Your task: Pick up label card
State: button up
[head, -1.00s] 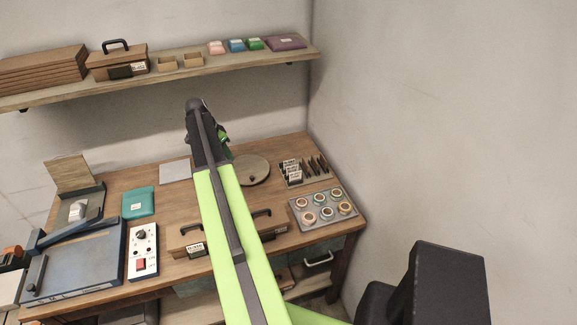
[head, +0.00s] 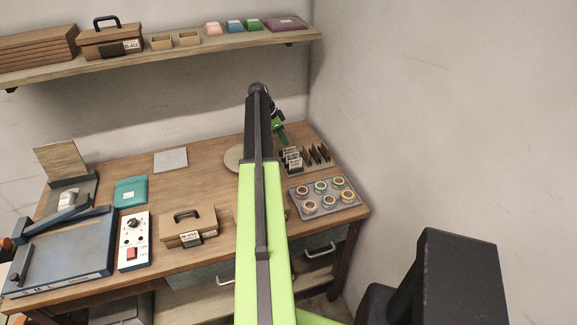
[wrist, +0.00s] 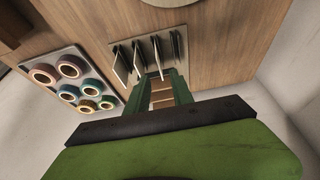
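White label cards (head: 292,157) with dark print stand upright in a slotted rack (head: 322,166) at the right of the bench. In the wrist view several thin cards (wrist: 120,65) stand edge-on in the rack. My gripper (wrist: 163,78) is open, its two green fingers apart and nothing held between them. Its fingertips are near the front edge of the rack in that picture; I cannot tell whether they touch a card. In the head view my arm hides most of the gripper, and one green finger (head: 281,134) shows just above and left of the cards.
A grey tray of several tape rolls (head: 331,205) lies beside the rack. A round turntable (head: 233,160) is partly behind my arm. A brown case (head: 188,222), a control box (head: 135,240) and a teal pack (head: 130,192) are farther left. The wall is close on the right.

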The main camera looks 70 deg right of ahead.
aim_at(289, 149)
jog(key=b+x, duration=0.1)
jog(key=x, duration=0.2)
jog(key=shift+r, duration=0.15)
jog(key=b+x, duration=0.5)
jog(key=shift+a+f, duration=0.1)
jog(key=shift+f, duration=0.15)
jog(key=shift+r, duration=0.2)
jog(key=shift+c, duration=0.5)
grip_shut()
